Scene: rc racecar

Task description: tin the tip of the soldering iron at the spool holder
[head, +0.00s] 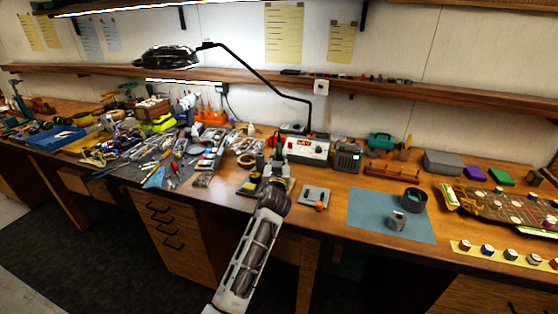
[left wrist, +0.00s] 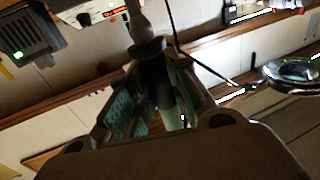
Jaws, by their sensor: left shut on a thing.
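My left gripper (head: 268,172) is over the bench near the soldering station (head: 307,150). In the left wrist view its green-padded fingers (left wrist: 158,98) are shut around the dark grip of the soldering iron (left wrist: 152,62). A collar and a paler section of the iron stick out past the fingers, and its end is cut off by the frame. A small grey stand with an orange ball (head: 315,197) lies to the right of the gripper; I cannot tell whether it is the spool holder. A grey metal spool-like piece (head: 397,221) stands on the blue mat. My right gripper is not in view.
A dark round tin (head: 414,198) stands on the blue mat (head: 372,222). A lamp (head: 168,57) hangs above.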

